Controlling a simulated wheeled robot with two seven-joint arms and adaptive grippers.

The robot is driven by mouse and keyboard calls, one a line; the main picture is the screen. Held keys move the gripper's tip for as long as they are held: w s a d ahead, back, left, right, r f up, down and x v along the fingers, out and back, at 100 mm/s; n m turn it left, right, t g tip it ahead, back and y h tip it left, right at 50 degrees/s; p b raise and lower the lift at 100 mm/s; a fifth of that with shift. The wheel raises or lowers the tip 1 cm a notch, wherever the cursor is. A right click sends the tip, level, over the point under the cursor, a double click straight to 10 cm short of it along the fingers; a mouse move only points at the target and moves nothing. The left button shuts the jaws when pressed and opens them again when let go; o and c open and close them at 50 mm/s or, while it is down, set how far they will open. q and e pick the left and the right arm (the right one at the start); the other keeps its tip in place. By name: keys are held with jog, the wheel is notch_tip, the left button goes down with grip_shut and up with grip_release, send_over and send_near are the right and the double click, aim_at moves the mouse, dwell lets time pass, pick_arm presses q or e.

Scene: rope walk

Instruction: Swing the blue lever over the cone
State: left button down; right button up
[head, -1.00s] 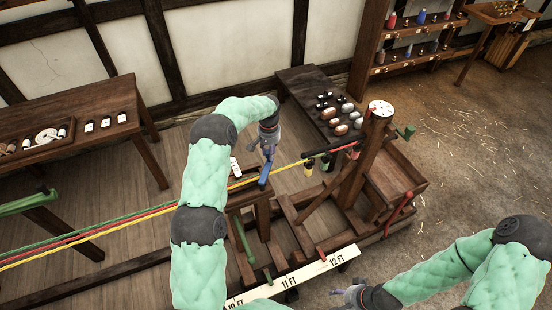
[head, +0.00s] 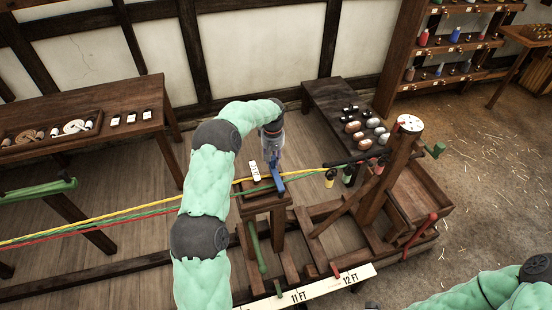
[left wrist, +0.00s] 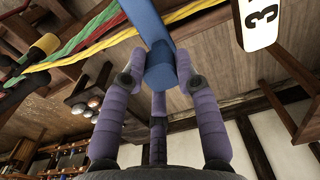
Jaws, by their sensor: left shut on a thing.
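The blue lever (head: 278,180) stands at the top of a wooden post, beside the yellow, green and red strands (head: 130,220). My left gripper (head: 273,160) has come down on the lever from above. In the left wrist view the blue lever (left wrist: 160,62) lies between my purple fingers (left wrist: 158,85), which are shut on it. The strands (left wrist: 75,52) pass close by it there. I cannot make out the cone; it may be hidden by the lever and gripper. My right gripper is out of view; only my right arm shows at the lower right.
A white number card (head: 254,171) stands on the post beside the lever. The wooden frame (head: 383,185) with dark bobbins (head: 329,178) is to the right. A measuring board (head: 330,290) lies in front. A side table (head: 95,120) stands at the left.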

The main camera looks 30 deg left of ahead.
pick_arm(q)
jog(key=shift+s+a, duration=0.1)
jog(key=shift+s, duration=0.05)
dwell(0.3)
jog(key=c, duration=1)
grip_release()
jog(key=shift+o, duration=0.2)
notch_tip(320, 180, up, 12)
jog(key=shift+f, duration=0.15)
